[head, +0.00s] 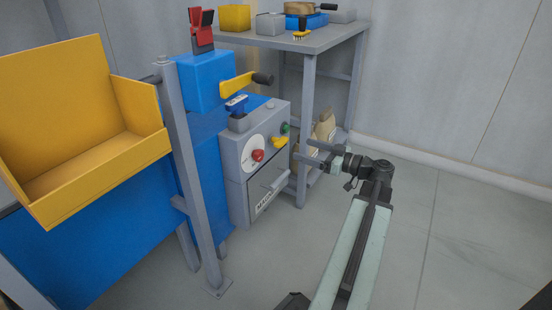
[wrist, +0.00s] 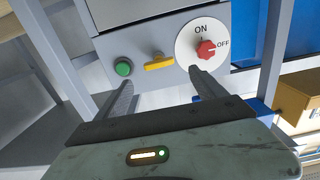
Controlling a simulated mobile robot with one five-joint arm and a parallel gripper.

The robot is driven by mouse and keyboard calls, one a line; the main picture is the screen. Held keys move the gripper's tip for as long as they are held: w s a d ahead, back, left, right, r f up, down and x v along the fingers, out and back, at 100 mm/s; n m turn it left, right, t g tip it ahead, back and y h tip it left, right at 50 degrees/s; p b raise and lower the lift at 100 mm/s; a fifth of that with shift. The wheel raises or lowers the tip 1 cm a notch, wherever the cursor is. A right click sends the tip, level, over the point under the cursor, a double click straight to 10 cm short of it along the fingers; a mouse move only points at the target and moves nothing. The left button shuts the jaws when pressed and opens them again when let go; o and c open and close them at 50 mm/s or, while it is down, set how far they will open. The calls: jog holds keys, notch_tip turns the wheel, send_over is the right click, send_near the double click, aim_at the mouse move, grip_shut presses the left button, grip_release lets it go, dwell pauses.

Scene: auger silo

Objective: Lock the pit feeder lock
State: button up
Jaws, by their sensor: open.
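A grey control box (head: 262,170) stands at the front of the blue machine. Its face carries a white ON/OFF disc (wrist: 190,42) with a red knob (wrist: 205,48), a yellow knob (wrist: 158,62) and a green button (wrist: 124,67). The red knob's pointer appears turned toward OFF. I cannot tell which part is the pit feeder lock; no label naming it is readable. My gripper (head: 306,152) is open and empty, just in front of the box. In the wrist view its fingers (wrist: 163,82) reach toward the panel, roughly below the yellow knob, apparently not touching it.
A yellow hopper (head: 95,160) and a grey post (head: 188,170) stand left. A yellow crank (head: 237,84) juts out above the box. A grey table (head: 306,40) holding trays and tools stands behind. The floor (head: 455,240) at right is clear.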

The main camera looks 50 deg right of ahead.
aim_at(285, 143)
jog(key=x, duration=0.8)
jog(key=shift+d, duration=0.1)
jog(key=c, duration=1.2)
jog(key=shift+c, duration=0.8)
